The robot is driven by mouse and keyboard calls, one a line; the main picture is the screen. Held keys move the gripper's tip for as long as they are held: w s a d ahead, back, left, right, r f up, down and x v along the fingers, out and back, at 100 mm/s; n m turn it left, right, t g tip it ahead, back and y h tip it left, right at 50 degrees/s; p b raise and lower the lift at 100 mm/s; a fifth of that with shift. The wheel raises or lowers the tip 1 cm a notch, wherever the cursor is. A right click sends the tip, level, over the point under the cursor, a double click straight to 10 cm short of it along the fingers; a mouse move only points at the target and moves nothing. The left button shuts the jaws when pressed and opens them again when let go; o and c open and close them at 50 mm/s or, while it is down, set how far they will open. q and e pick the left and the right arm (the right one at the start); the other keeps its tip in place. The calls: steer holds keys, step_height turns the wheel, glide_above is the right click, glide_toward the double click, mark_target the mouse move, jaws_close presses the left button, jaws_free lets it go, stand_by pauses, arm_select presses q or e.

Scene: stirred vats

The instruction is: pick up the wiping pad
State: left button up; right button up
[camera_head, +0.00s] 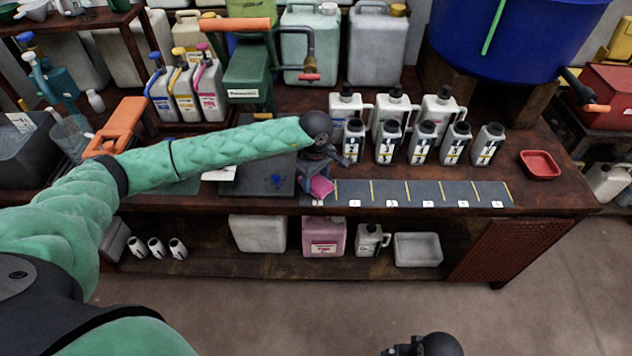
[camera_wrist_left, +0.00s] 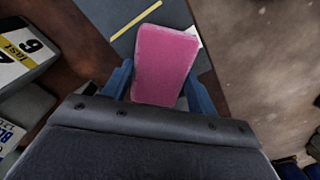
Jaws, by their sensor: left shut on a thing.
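The wiping pad is a pink block (camera_head: 321,187), seen at the left end of the dark marked strip (camera_head: 424,192) near the bench's front edge. My left gripper (camera_head: 313,178) reaches over the bench and is shut on the pad. In the left wrist view the pad (camera_wrist_left: 165,62) sits between the two blue fingers (camera_wrist_left: 160,90), its far end sticking out past them. I cannot tell whether the pad touches the strip below. A dark part of my right arm (camera_head: 430,346) shows at the bottom edge; its jaws cannot be made out.
Several small grey bottles (camera_head: 421,142) stand just right of the left gripper, with larger white jugs (camera_head: 394,112) behind. A red tray (camera_head: 540,165) sits at the bench's right end. A dark plate (camera_head: 258,165) lies left of the gripper. A blue vat (camera_head: 515,35) stands behind.

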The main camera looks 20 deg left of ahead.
mark_target(317, 186)
arm_select(q)
step_height(317, 186, up, 3)
steer(key=shift+f+b, duration=0.2)
steer(key=shift+b, duration=0.35)
steer(key=shift+s+d+r+b, duration=0.25)
steer(key=shift+s+r, duration=0.1)
steer(key=shift+s, duration=0.15)
steer(key=shift+s+d+r+b, duration=0.15)
steer(key=shift+s+d+r, duration=0.15)
steer(key=shift+s, duration=0.2)
steer(key=shift+s+d+r+m+b, duration=1.45)
steer(key=shift+s+d+r, duration=1.15)
steer(key=shift+s, duration=1.6)
steer(key=w+a+f+m+p, duration=0.1)
steer(key=w+a+f+m, duration=0.2)
steer(key=a+m, duration=0.4)
steer(key=shift+w+a+f+m+p, duration=0.2)
steer(key=shift+f+m+p, duration=0.25)
steer(key=shift+m, duration=0.7)
arm_select(e)
steer(key=shift+t+y, duration=0.3)
steer(key=shift+t, duration=0.1)
steer(key=r, duration=0.1)
steer(key=a+r, duration=0.1)
steer(key=r, duration=0.2)
steer(key=shift+s+a+r, duration=0.3)
steer(key=shift+s+a, duration=0.1)
steer(key=shift+f, duration=0.3)
